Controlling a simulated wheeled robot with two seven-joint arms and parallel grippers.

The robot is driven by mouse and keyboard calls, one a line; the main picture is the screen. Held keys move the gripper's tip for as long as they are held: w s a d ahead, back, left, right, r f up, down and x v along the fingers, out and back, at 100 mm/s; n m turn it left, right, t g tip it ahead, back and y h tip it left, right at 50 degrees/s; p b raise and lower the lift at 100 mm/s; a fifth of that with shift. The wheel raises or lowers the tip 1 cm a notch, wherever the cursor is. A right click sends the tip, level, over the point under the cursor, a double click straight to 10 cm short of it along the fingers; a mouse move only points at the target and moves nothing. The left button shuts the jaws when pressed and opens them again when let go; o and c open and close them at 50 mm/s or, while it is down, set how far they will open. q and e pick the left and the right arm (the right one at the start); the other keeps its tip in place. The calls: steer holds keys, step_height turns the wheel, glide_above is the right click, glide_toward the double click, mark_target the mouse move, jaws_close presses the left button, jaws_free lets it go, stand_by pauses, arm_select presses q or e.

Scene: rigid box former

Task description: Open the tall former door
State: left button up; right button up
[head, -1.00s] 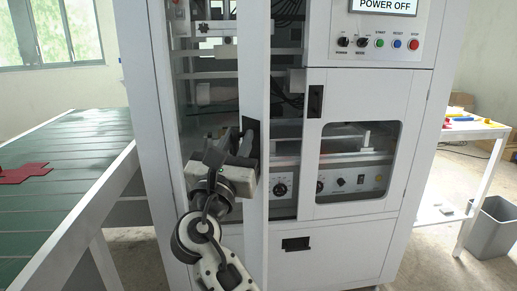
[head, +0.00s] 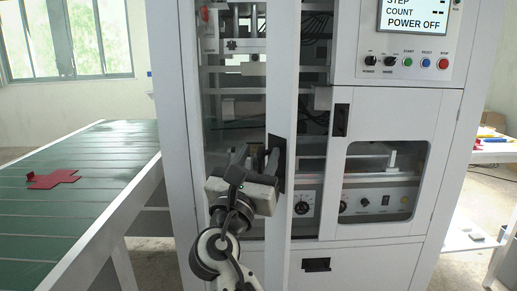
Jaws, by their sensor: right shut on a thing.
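The tall former door (head: 281,80) is a white-framed door with a clear pane on the left part of the white machine. It stands partly open, with a gap between its right edge and the machine's frame. Its black handle recess (head: 277,158) is on the right stile. My right gripper (head: 257,157) is shut on the door's handle, reaching up from below. The fingers and the gripper body hide most of the handle. My left gripper is not in view.
A green-topped conveyor table (head: 90,180) with a red cross-shaped blank (head: 53,179) stands at the left, near the door's side. A smaller windowed door (head: 387,140) and a control panel (head: 405,62) reading POWER OFF are right of the gap. A white table (head: 492,155) stands at far right.

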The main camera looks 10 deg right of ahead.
arm_select(q)
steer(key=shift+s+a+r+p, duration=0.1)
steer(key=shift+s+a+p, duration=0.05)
steer(key=shift+p, duration=0.7)
arm_select(e)
steer(key=s+a+r, duration=0.2)
steer(key=s+r, duration=1.1)
steer(key=s, duration=0.1)
